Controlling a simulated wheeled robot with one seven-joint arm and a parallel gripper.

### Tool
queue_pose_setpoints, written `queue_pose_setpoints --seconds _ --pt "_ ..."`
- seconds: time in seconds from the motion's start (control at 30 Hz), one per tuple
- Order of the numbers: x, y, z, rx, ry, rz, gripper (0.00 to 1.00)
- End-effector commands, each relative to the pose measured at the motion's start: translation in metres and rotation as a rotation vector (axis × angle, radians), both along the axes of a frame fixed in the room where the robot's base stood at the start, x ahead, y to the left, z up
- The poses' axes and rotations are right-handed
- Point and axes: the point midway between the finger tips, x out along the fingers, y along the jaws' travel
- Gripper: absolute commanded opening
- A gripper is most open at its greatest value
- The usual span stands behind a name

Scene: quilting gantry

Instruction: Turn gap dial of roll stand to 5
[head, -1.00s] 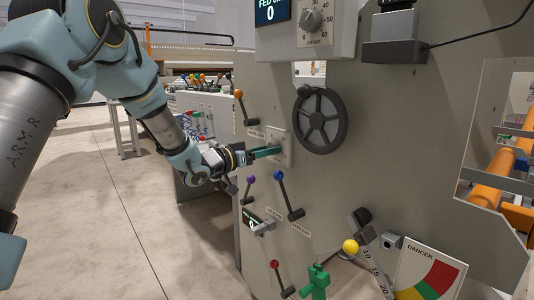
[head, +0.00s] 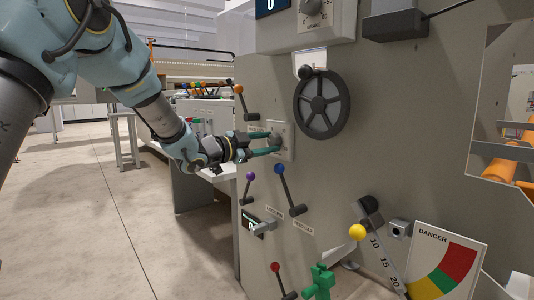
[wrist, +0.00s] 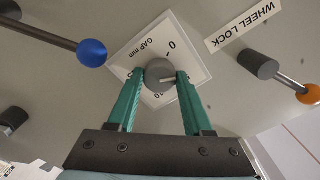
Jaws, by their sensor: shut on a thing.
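The gap dial is a small grey round knob (wrist: 159,75) on a white plate (wrist: 190,57) marked "GAP mm", seen in the wrist view. In the wrist view the plate looks turned, with "0" above the knob and "10" below it. My gripper (wrist: 158,80) has its two green fingers on either side of the knob, shut on it. A light pointer line on the knob points to the right in the wrist view. In the head view my gripper (head: 279,142) reaches the dial plate (head: 287,138) on the grey side panel, and the fingers hide most of the knob.
A black handwheel (head: 322,103) is right of the dial. An orange-knobbed lever (head: 239,89) is above left; purple (head: 249,176) and blue (head: 279,169) levers are below. Open floor (head: 75,220) lies left of the panel.

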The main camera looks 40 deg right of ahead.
Motion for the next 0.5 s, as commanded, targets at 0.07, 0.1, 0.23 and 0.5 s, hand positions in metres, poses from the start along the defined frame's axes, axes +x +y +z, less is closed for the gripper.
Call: queue_pose_setpoints --seconds 0.07,0.1,0.23,0.5 --pt "-0.0002 0.0003 -0.0048 -0.004 -0.068 0.000 0.00" --pt "-0.0003 0.0003 -0.0044 -0.007 -0.101 -0.001 0.00" --pt "0.0002 0.0003 -0.0040 -0.011 -0.197 0.000 0.00" --pt "0.0000 0.0002 -0.0022 -0.019 -0.334 -0.001 0.00"
